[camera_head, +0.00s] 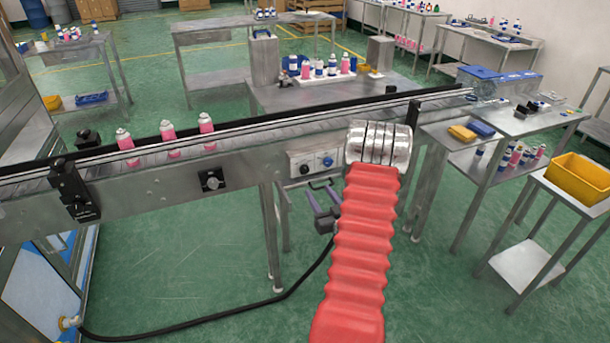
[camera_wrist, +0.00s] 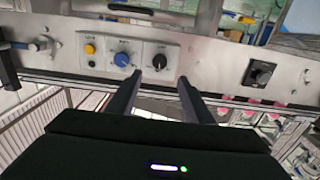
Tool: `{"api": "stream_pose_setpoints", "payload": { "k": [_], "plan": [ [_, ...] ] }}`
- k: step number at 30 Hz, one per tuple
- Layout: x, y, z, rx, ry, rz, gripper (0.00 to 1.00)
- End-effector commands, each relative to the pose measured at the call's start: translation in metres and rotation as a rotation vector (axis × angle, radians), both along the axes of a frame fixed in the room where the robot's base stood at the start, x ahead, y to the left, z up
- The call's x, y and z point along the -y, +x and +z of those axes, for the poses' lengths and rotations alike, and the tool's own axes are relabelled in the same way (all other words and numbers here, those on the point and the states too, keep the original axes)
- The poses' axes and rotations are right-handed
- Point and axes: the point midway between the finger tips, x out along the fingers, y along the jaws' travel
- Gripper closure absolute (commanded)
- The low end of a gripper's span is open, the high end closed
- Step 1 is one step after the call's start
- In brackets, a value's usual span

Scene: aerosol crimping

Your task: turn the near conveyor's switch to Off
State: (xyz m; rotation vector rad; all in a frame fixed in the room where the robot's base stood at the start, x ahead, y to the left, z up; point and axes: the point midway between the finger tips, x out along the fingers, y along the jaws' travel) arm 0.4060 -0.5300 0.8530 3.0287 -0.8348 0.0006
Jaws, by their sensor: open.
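The near conveyor (camera_head: 140,190) runs across the head view. On its metal side are a square black rotary switch (camera_head: 211,180) and, farther right, a white control panel (camera_head: 315,162). In the wrist view the panel carries a yellow button (camera_wrist: 90,49), a blue knob (camera_wrist: 122,59) and a black knob (camera_wrist: 160,61). The square switch (camera_wrist: 262,74) is to their right there. My gripper (camera_wrist: 160,79) is open and empty, its two fingertips below and on either side of the black knob in the picture. I cannot tell contact or read the switch positions.
Several pink bottles (camera_head: 169,138) stand on the conveyor. A black cable (camera_head: 240,304) trails over the green floor. A side table (camera_head: 472,122) and a yellow bin (camera_head: 579,178) are at the right. The floor below the conveyor at left is mostly clear.

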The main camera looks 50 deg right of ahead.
Motion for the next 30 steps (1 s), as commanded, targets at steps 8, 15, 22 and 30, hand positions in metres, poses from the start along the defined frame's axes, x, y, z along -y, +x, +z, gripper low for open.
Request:
{"api": "stream_pose_setpoints", "payload": {
  "k": [8,15,22,30],
  "plan": [
    [0.019,0.035,0.000,0.001,-0.002,0.004,0.54],
    [0.038,0.067,0.001,0.001,-0.002,0.003,0.54],
    [0.055,0.095,0.000,0.000,-0.002,0.003,0.54],
    [0.063,0.110,0.000,0.000,0.001,0.002,0.54]
  ]
}}
